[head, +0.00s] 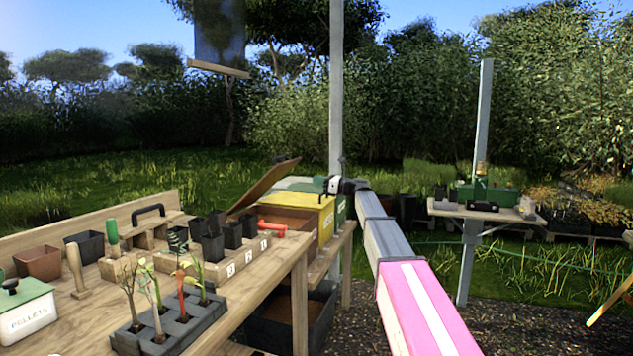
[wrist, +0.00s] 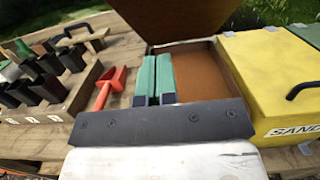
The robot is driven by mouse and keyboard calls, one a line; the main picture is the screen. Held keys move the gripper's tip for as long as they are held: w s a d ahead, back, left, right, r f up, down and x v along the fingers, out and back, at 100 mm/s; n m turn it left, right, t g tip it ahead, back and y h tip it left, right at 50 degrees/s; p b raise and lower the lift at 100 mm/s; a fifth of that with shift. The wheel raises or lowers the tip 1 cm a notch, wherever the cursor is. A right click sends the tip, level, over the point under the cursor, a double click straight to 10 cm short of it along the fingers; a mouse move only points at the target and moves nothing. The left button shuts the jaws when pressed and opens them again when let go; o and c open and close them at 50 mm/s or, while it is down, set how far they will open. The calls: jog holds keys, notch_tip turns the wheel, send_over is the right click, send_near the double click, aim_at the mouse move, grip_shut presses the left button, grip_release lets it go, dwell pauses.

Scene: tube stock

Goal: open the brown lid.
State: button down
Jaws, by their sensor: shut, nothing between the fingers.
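The brown lid (head: 265,187) stands raised and tilted over its open box (head: 288,217) at the far end of the bench. In the wrist view the lid (wrist: 180,16) fills the top, and the box's brown inside (wrist: 203,73) shows beneath it. My gripper (head: 320,184) is above the row of boxes, to the right of the lid in the head view. In the wrist view the gripper's green fingers (wrist: 154,76) are shut and empty, over the box's left part.
A yellow-lidded box (wrist: 268,75) marked SAND adjoins the open box on the right, with a green lid (wrist: 308,33) beyond. A red scoop (wrist: 109,88) lies left of the box. Black pots (head: 208,240) and seedlings (head: 160,290) crowd the bench.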

jog(key=w+a+r, duration=0.3)
jog(key=a+r, duration=0.1)
jog(key=a, duration=0.5)
jog(key=shift+w, duration=0.2)
jog(key=shift+a, duration=0.1)
